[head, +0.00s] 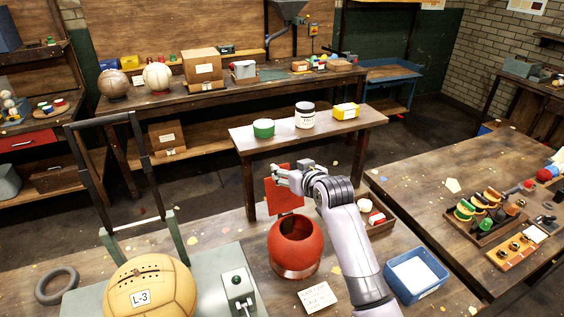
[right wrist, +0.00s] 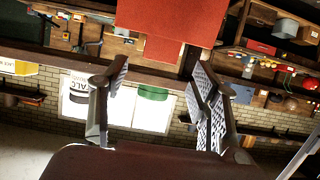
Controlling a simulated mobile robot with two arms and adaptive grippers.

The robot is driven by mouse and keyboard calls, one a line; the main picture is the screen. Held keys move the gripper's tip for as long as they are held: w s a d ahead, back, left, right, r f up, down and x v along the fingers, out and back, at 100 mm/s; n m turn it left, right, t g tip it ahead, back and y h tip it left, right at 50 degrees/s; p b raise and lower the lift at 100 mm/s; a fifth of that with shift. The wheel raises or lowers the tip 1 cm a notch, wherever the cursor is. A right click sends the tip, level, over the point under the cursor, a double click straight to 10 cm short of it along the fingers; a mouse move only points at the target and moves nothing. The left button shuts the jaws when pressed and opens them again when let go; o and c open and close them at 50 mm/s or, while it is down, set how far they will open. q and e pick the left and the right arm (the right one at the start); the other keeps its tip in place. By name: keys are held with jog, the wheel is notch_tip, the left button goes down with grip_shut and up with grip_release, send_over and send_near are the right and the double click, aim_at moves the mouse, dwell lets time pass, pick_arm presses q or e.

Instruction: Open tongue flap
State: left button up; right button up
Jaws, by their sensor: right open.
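A red ball (head: 296,246) with a wide round opening in its top sits on the near bench. A flat red flap (head: 283,190) stands upright above the back of the opening. My right gripper (head: 279,174) is at the flap's upper part, with its jaws open. In the right wrist view the flap (right wrist: 182,28) fills the top centre, and the open, empty fingers (right wrist: 158,75) stand apart just below it. I cannot tell whether a finger touches the flap. My left gripper is not in view.
A tan ball (head: 150,290) marked L-3 sits in a grey press with a black handle at left. A blue bin (head: 415,275), paper note (head: 317,297) and small wooden box lie near my right arm. A raised shelf (head: 350,130) with a green tin and jar stands behind.

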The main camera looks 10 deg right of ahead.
aim_at(283, 166)
jog(key=p+x, duration=0.1)
jog(key=x, duration=0.5)
jog(key=shift+r, duration=0.1)
jog(key=shift+s, duration=0.1)
jog(key=shift+c, duration=0.4)
grip_shut()
dwell(0.4)
